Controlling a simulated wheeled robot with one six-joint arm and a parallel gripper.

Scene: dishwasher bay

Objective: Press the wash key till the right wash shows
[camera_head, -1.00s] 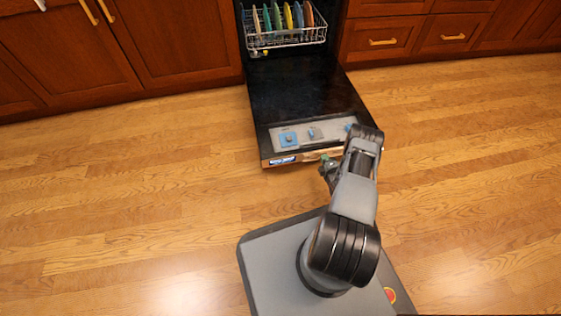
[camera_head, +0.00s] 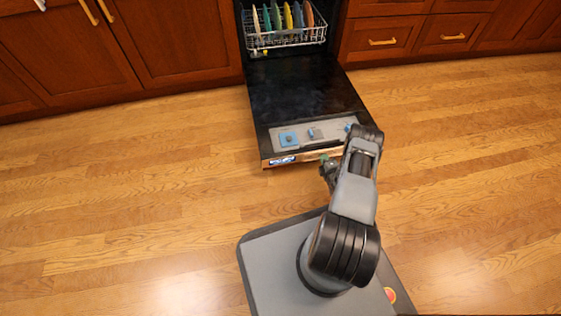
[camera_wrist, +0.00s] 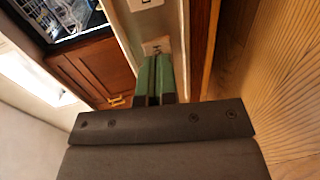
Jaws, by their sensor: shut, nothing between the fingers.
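The dishwasher door (camera_head: 300,85) is folded down open. A small lit blue-and-white display (camera_head: 283,160) sits on its front edge, left of my gripper; its writing is too small to read. My gripper (camera_head: 324,158) is at that edge, with its green fingertips close to it. In the wrist view my gripper (camera_wrist: 154,72) is shut and empty, pointing at a pale strip with square keys. One key (camera_wrist: 157,46) lies just beyond the fingertips, partly hidden by them; another key (camera_wrist: 146,3) is farther along the strip. I cannot tell whether the fingertips touch the nearer key.
The door's inner side carries a grey panel with a blue square part (camera_head: 288,139). A rack (camera_head: 285,38) with several coloured plates stands in the dishwasher. Wooden cabinets (camera_head: 180,40) flank it. The wooden floor (camera_head: 130,190) is clear on both sides.

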